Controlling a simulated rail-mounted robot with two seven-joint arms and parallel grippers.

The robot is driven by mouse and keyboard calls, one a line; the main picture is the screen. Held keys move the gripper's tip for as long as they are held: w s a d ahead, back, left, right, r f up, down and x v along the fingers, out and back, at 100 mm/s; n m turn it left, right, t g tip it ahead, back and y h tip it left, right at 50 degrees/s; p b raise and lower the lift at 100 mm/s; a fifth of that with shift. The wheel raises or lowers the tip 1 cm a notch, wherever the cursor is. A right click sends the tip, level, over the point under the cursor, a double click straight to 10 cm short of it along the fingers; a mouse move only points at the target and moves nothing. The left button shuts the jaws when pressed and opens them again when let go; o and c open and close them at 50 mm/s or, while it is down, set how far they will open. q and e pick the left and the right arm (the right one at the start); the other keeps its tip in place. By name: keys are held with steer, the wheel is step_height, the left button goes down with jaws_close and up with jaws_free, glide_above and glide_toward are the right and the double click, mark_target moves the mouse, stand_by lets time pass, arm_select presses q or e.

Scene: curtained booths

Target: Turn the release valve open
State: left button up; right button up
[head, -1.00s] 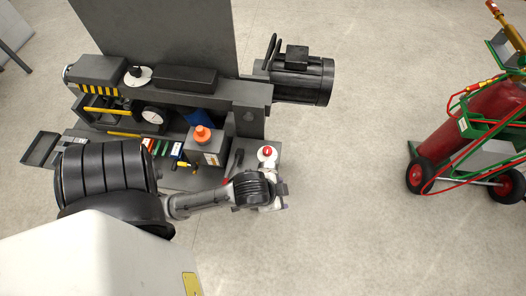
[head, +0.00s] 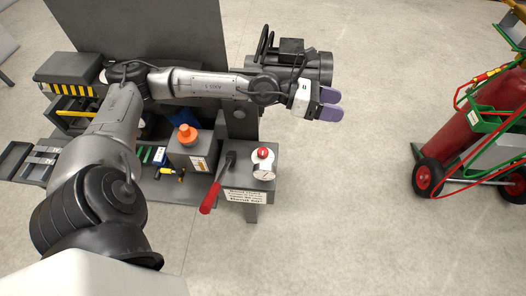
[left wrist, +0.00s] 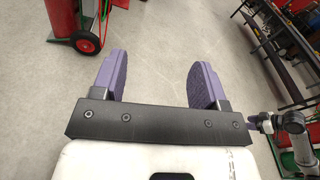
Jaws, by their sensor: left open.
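My left gripper (head: 330,104) is open and empty in the head view, held up by the motor and apart from the controls. In the left wrist view its two purple fingers (left wrist: 157,68) stand wide apart with only floor between them. A red knob on a round white fitting (head: 262,155) sits on the grey box at the machine's right end. I cannot tell for sure which part is the release valve. A small grey arm end (left wrist: 265,122), apparently my right gripper, shows in the left wrist view.
An orange knob (head: 187,132) tops another grey box on the machine. A black motor (head: 318,66) is behind my left gripper. A red cylinder on a green cart (head: 450,140) stands at the right. The floor between is clear.

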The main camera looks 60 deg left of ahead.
arm_select(q)
steer(key=s+a+f+m+g+y, duration=0.2)
steer(key=f+m+g, duration=0.1)
steer(key=f, duration=0.2)
steer(key=s+a+f+m+g+y, duration=0.2)
steer(key=a+f+m+g+y, duration=0.1)
steer(key=f+g, duration=0.15)
steer(key=m+g+y, duration=0.4)
steer(key=g+y, duration=0.1)
steer(key=y, duration=0.1)
glide_toward(263, 151)
step_height(263, 151, down, 9)
steer(key=b, duration=0.5)
steer(key=shift+w+a+f, duration=0.15)
steer(key=shift+f, duration=0.1)
steer(key=shift+c, duration=0.4)
steer(key=c, duration=0.8)
steer(key=shift+c, duration=0.2)
